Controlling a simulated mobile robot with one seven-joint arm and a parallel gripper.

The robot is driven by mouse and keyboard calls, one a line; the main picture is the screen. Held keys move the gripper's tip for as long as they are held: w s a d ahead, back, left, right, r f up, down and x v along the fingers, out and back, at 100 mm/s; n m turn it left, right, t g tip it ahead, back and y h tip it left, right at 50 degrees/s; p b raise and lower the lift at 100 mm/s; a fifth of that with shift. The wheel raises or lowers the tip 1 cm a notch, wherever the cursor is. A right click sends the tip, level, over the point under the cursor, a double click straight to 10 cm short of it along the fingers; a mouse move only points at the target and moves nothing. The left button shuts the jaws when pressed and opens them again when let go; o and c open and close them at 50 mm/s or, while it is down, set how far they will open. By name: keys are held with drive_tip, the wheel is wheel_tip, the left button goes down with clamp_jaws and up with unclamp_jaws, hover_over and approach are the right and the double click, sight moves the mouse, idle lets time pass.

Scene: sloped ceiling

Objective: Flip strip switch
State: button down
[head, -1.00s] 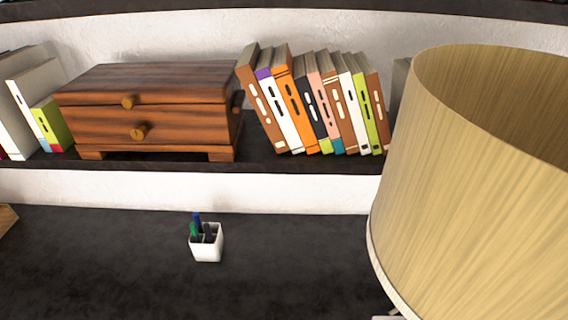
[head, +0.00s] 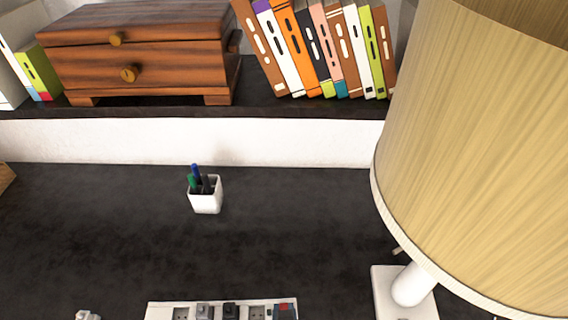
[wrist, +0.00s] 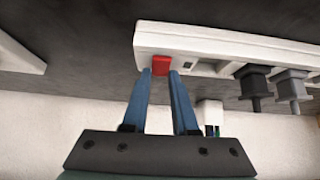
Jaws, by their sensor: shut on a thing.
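The white power strip (head: 166,311) lies on the dark desk at the bottom edge of the head view, cut off by the frame. In the wrist view the strip (wrist: 220,45) runs across the top, with a red switch (wrist: 161,66) near its left end. The blue fingers of my gripper (wrist: 160,74) stand on both sides of the red switch and are shut on it. In the head view only the blue fingertips show at the strip's right end. Whether the switch is on or off cannot be told.
Dark plugs (wrist: 290,85) sit in the strip. A lamp with a tan shade (head: 470,150) and white base (head: 400,300) stands to the right. A white pen cup (head: 207,198) stands behind the strip. A shelf behind holds a wooden box (head: 140,60) and books (head: 315,50).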

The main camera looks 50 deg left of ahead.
drive_tip(key=shift+d, duration=0.1)
drive_tip(key=c, duration=0.7)
unclamp_jaws()
drive_tip(key=v, duration=1.3)
drive_tip(key=shift+d+f, duration=0.1)
drive_tip(key=shift+f, duration=0.05)
